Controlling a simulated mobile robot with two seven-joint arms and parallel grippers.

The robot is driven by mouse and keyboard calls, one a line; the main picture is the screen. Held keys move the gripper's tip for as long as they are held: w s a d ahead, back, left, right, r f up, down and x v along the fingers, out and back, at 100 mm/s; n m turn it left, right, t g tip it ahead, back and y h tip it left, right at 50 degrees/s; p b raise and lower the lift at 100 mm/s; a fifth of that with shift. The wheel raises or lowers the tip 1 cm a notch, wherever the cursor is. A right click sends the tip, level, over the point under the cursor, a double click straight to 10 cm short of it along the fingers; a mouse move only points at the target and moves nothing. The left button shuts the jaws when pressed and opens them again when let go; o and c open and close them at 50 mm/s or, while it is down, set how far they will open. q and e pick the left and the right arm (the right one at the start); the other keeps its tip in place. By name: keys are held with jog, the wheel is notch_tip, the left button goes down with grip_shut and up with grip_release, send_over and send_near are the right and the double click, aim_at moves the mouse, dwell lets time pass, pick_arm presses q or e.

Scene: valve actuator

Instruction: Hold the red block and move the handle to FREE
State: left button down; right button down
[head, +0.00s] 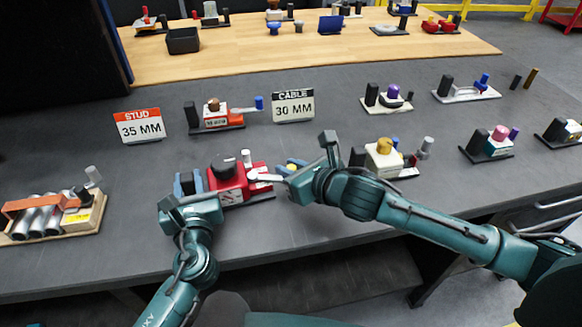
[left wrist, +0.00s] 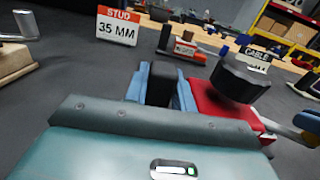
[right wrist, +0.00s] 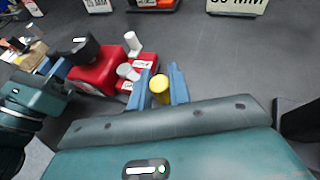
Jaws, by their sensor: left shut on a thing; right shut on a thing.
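The red block (head: 228,181) stands on a base at the front of the dark table, with a round black knob (head: 224,167) on top. A light grey handle (head: 264,177) points right from it and ends in a yellow grip (right wrist: 160,88). My left gripper (head: 187,183) is at the block's left side. In the left wrist view its blue fingers are around a black post (left wrist: 168,82) beside the red block. My right gripper (right wrist: 163,86) is shut on the yellow grip, right of the block. The FREE mark cannot be made out.
Signs reading STUD 35 MM (head: 139,125) and CABLE 30 MM (head: 293,106) stand behind, with a similar red and white device (head: 214,116) between them. A device with a yellow knob (head: 384,158) stands to the right. A wooden tray with metal cylinders (head: 52,217) is at the left.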

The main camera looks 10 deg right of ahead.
pick_arm(q)
jog(key=shift+s+d+f, duration=0.1)
jog(key=shift+s+f, duration=0.05)
jog(key=shift+f, duration=0.2)
pick_arm(e)
jog(key=shift+w+n+g+y, duration=0.2)
jog(key=shift+n+g+y, duration=0.1)
jog(key=shift+n+y, duration=0.1)
pick_arm(q)
jog(key=shift+d, duration=0.1)
pick_arm(e)
jog(key=shift+w+r+n+g+y, duration=0.1)
jog(key=shift+w+n+g+y, duration=0.7)
jog(key=shift+w+n+y, duration=0.4)
jog(key=shift+w+a+n+g+y, duration=0.1)
jog(key=shift+w+n+g+y, duration=0.4)
jog(key=shift+n+g, duration=0.2)
jog(key=shift+w+n+g+y, duration=0.35)
jog(key=shift+n+g+y, duration=0.15)
jog(key=shift+n+g, duration=0.15)
jog(key=shift+w+a+n+g+y, duration=0.3)
jog(key=shift+w+n+g+y, duration=0.3)
jog(key=shift+n+g, duration=0.6)
jog(key=shift+w+a+n+g+y, duration=0.35)
jog(key=shift+w+n+g, duration=0.45)
jog(key=shift+n+g, duration=0.3)
jog(key=shift+d, duration=0.1)
